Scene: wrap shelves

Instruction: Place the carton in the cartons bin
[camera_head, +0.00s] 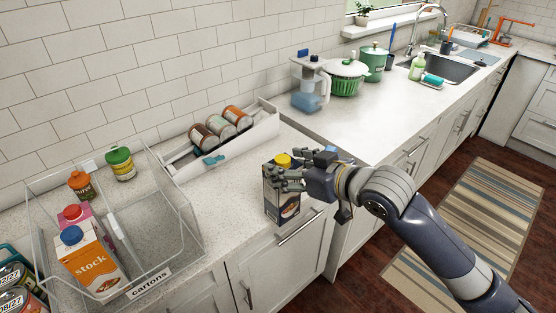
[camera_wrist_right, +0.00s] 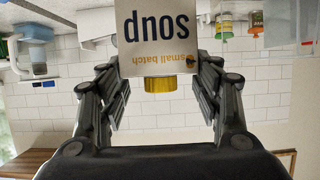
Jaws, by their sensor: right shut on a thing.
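In the right wrist view the carton (camera_wrist_right: 160,38) appears upside down between the fingers (camera_wrist_right: 158,72), with the words "soup" and "small batch". The clear cartons bin (camera_head: 150,283) is at the lower left, with a "cartons" label on its front. A stock carton (camera_head: 92,262) and a pink carton (camera_head: 75,214) stand in its left part. My left gripper is not in view.
The bin's right part is clear. An orange-capped bottle (camera_head: 80,186) and a green-lidded jar (camera_head: 121,164) stand at its back. A white tray (camera_head: 228,150) with several cans lies between bin and carton. A pitcher (camera_head: 309,85) and green pots stand farther right.

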